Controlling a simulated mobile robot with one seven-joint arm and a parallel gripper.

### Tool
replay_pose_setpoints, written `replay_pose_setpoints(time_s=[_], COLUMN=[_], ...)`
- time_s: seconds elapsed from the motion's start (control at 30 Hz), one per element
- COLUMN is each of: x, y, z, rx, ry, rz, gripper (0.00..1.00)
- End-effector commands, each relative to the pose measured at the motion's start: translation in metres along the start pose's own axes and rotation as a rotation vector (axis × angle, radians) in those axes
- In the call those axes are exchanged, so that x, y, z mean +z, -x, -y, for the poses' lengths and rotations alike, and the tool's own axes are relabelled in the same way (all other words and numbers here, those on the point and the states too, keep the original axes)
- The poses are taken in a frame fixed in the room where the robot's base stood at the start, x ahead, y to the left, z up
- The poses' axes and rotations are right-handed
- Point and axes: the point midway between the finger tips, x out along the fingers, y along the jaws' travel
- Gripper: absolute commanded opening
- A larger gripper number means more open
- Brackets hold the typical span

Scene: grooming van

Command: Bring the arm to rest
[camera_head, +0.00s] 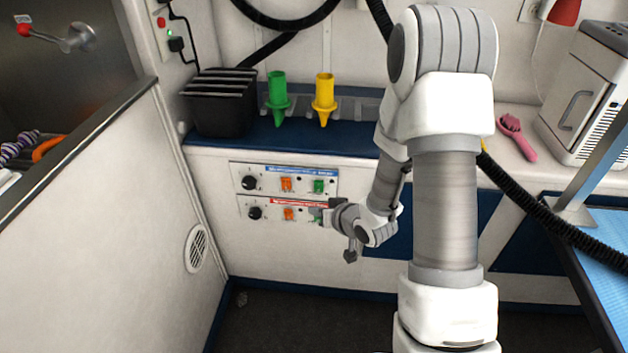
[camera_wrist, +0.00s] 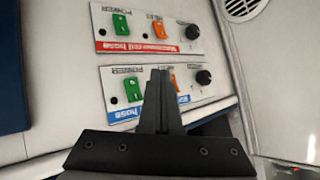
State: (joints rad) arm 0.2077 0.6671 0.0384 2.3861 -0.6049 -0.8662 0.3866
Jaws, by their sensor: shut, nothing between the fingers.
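My gripper (camera_head: 322,214) is shut and empty, its fingers pressed together, which also shows in the wrist view (camera_wrist: 160,73). My arm reaches down in front of the counter, and the gripper is in front of the right end of the red-labelled switch panel (camera_head: 270,211), hiding part of it. I cannot tell whether it touches the panel. The blue-labelled panel (camera_head: 284,181) is just above. In the wrist view, which is upside down, the red-labelled panel (camera_wrist: 146,48) is above and the blue-labelled one (camera_wrist: 188,92) is partly behind the fingers.
A pink brush (camera_head: 517,138) and a white cabinet (camera_head: 588,100) are at right. A black hose (camera_head: 545,215) hangs beside my arm.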

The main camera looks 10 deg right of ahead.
Motion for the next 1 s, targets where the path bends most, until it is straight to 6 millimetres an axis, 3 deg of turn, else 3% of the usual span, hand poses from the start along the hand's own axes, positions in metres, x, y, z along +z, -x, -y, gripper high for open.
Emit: replay_pose_setpoints(time_s=[0.2,0.37,0.7,1.0], x=[-0.003,-0.025,-0.085,-0.105], y=[0.002,0.016,0.094,0.183], z=[0.000,-0.004,-0.006,0.015], rx=[0.007,0.070,0.292,0.411], ry=[0.006,0.051,0.134,0.120], rz=[0.001,0.017,0.103,0.188], gripper=[0.00,0.00,0.00,0.00])
